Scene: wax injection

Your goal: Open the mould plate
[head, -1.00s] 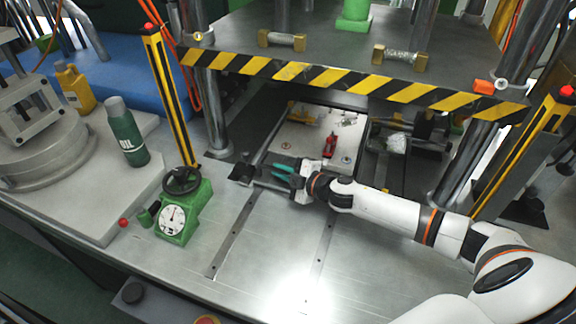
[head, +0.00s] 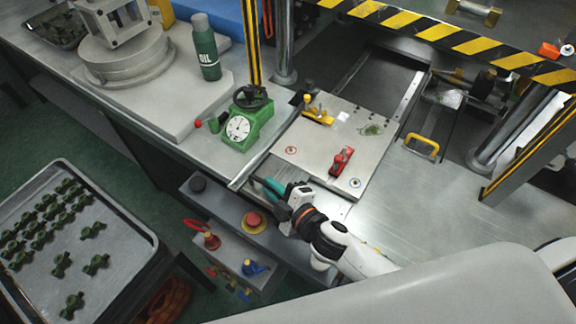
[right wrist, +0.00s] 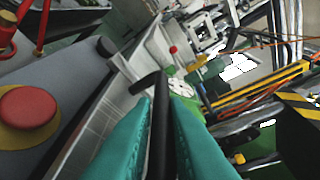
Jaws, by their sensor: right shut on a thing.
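The mould plate (head: 310,150) is a pale metal slab lying out in front of the press. It carries a yellow piece (head: 318,115), a red clamp (head: 342,160) and a green patch (head: 372,130). My right gripper (head: 268,188), with teal fingers, is at the plate's front edge. In the right wrist view its fingers are shut on a black bar handle (right wrist: 162,130). Where the handle joins the plate is hidden. My left gripper is not in view.
A green dial gauge (head: 240,128) and an oil bottle (head: 207,50) stand left of the plate. A red stop button (head: 254,219) is below the bench edge. A tray (head: 130,222) of green parts is at lower left. A yellow handle (head: 423,148) is on the right.

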